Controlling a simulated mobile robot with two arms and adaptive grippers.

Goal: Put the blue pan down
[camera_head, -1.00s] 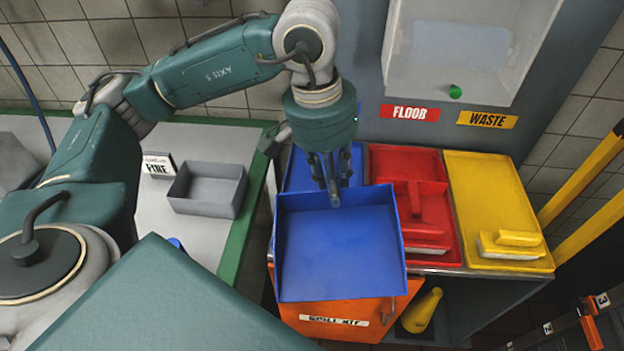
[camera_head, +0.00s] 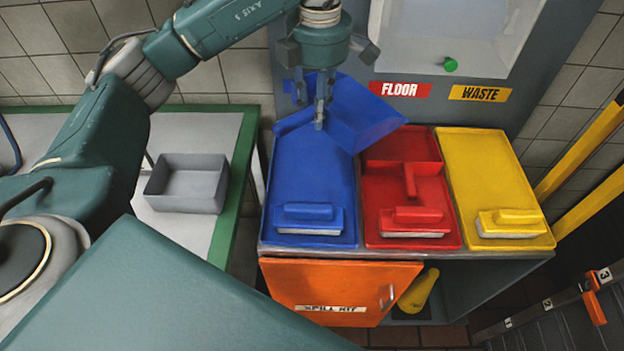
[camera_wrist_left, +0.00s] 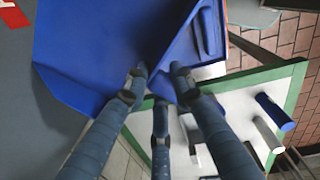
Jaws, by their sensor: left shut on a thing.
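The blue pan (camera_head: 365,112) is tilted over the back end of the blue tray (camera_head: 310,165), and its right side reaches over the back of the red tray. My left gripper (camera_head: 321,112) is shut on the pan. In the left wrist view the pan (camera_wrist_left: 95,45) fills the upper left, with the gripper fingers (camera_wrist_left: 155,82) at its edge. I cannot tell whether the pan touches the tray. The blue brush (camera_head: 308,217) lies at the tray's front end. My right gripper is out of view.
The red tray (camera_head: 380,190) holds a red pan (camera_head: 398,150) and a red brush (camera_head: 415,217). The yellow tray (camera_head: 485,175) holds a yellow brush (camera_head: 510,222). A grey wall panel stands behind. A grey bin (camera_head: 188,185) sits on the left table. An orange door (camera_head: 340,290) hangs below.

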